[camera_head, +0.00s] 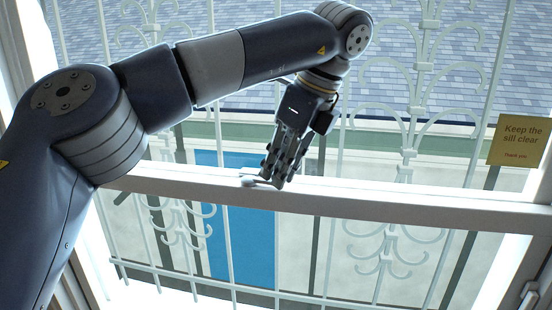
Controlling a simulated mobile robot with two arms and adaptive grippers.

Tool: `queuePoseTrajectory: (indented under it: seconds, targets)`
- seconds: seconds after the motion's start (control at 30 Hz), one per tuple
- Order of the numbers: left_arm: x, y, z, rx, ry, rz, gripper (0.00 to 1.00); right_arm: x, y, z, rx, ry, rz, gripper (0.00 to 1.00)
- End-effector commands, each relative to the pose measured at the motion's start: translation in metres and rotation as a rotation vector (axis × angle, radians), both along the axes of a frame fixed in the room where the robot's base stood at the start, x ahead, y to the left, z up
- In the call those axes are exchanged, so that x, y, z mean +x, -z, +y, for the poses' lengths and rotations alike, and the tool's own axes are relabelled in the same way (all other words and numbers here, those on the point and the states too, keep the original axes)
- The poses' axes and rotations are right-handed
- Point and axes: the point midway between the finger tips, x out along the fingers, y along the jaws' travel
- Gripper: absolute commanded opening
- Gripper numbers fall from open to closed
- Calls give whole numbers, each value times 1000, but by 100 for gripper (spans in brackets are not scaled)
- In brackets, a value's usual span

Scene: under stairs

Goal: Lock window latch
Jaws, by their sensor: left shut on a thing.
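The window (400,205) has a white frame with a horizontal rail across the middle of the view. A small pale latch (249,181) sits on top of this rail, left of centre, partly hidden by my left gripper. My left gripper (272,181) reaches down from above, with its fingers shut on the latch. I cannot tell from this view which way the latch is turned. My right gripper is not in view.
Ornate pale metal bars (425,60) stand behind the glass. A yellow sign (519,141) reading "Keep the sill clear" is at the right. The rail right of my gripper is clear. A white handle (528,295) shows at the lower right.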

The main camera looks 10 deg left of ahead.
Motion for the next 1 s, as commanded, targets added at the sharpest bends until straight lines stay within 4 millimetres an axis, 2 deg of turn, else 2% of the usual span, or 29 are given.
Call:
queuePoseTrajectory:
  seconds: [0.23,0.8,0.83,0.9,1.0]
  targets:
    - [6,-2,-2,-3,-87,-1,0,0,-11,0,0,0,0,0]
    - [8,-1,-2,-3,-114,-3,0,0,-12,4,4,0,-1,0]
    - [8,-1,-2,-2,-114,-3,24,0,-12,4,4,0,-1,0]
    - [8,-1,-1,-2,-114,-3,38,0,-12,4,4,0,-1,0]
    - [8,-1,-1,-2,-114,-2,38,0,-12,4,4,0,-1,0]
